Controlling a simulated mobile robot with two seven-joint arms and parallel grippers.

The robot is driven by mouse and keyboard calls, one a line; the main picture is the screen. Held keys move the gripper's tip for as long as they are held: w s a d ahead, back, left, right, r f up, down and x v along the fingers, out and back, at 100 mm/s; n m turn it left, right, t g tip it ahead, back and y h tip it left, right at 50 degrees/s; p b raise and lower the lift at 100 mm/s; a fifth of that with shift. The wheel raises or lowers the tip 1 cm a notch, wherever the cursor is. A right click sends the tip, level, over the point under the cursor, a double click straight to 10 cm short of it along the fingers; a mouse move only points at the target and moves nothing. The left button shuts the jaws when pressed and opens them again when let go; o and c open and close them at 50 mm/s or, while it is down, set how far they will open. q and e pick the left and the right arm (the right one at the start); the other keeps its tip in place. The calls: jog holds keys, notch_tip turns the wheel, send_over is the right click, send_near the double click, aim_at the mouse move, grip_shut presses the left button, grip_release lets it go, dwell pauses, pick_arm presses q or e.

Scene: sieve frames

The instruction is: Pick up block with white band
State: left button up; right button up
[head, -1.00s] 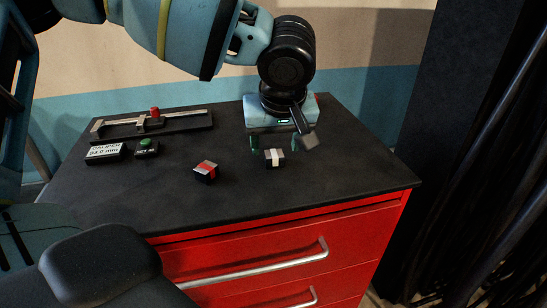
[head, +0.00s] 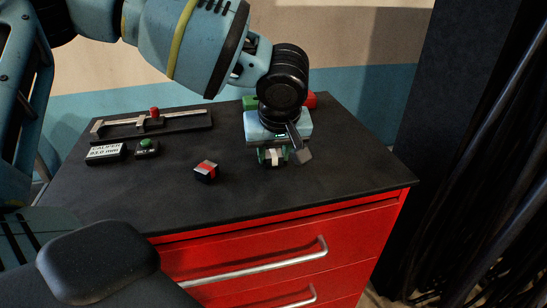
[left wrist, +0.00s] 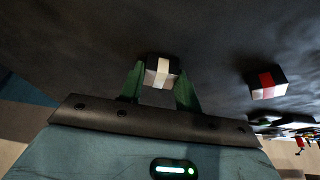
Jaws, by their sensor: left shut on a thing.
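The block with white band (head: 273,162) is dark with a pale stripe and is at the cabinet top's right part. My left gripper (head: 272,157) points down over it, with green fingers on both sides of it. In the left wrist view the banded block (left wrist: 162,68) sits between the fingertips of my left gripper (left wrist: 161,80), which is shut on it. I cannot tell whether the block is lifted off the surface. My right gripper does not show.
A black block with red band (head: 206,172) lies left of the gripper; it also shows in the left wrist view (left wrist: 267,82). A caliper (head: 150,122), a label plate (head: 105,152) and a green-button box (head: 147,147) are at left. Green (head: 249,103) and red (head: 311,100) things show behind my gripper.

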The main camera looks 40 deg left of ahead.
pick_arm(q)
jog(key=shift+r, duration=0.2)
jog(key=shift+r, duration=0.5)
notch_tip(320, 180, up, 2)
jog(key=shift+w+r, duration=0.1)
jog(key=s, duration=0.5)
jog(key=s+r, duration=0.1)
jog(key=s, duration=0.4)
jog(key=s+a, duration=0.1)
jog(key=s, duration=0.5)
jog(key=shift+s+r, duration=0.1)
jog(key=shift+r, duration=0.15)
send_near(273, 150)
jog(key=x, duration=0.5)
jog(key=shift+s+a+f, duration=0.1)
jog(key=shift+f, duration=0.65)
